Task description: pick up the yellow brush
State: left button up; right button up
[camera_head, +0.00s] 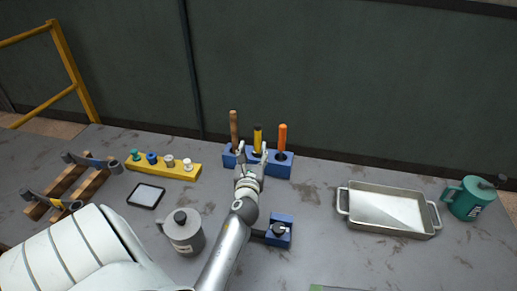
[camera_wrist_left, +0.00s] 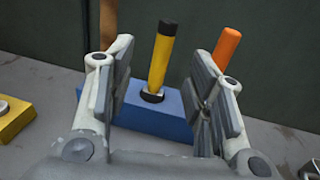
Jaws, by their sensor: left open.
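The yellow brush (camera_head: 257,138) has a yellow handle with a black top. It stands upright in the middle slot of a blue rack (camera_head: 277,169) at the back of the table. In the left wrist view the yellow brush (camera_wrist_left: 159,62) shows between the open fingers, beyond them and not gripped. My left gripper (camera_head: 249,160) is open in front of the rack. It also shows in the left wrist view (camera_wrist_left: 163,100). The brush's lower end is hidden in the rack (camera_wrist_left: 150,120). My right gripper is not in view.
A brown handle (camera_head: 234,127) and an orange handle (camera_head: 282,137) stand close on either side in the rack. A yellow block with pegs (camera_head: 155,169), a grey can (camera_head: 184,236), a blue block (camera_head: 279,236), a metal tray (camera_head: 387,232) and a green can (camera_head: 468,199) are around.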

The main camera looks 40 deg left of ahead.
aim_at(258, 146)
pick_arm(q)
jog(key=w+a+f+b, duration=0.2)
jog(key=w+f+b, duration=0.1)
jog(key=w+a+f+b, duration=0.1)
jog(key=f, duration=0.1)
jog(key=shift+w+a+f, duration=0.1)
jog(key=shift+w+a, duration=0.1)
jog(key=shift+w, duration=0.05)
jog(key=shift+w+a, duration=0.3)
jog(key=shift+w, duration=0.25)
jog(key=b+x, duration=0.1)
jog(key=x, duration=0.3)
jog(key=shift+w+d+f, duration=0.15)
jog(key=shift+f, duration=0.05)
grip_shut()
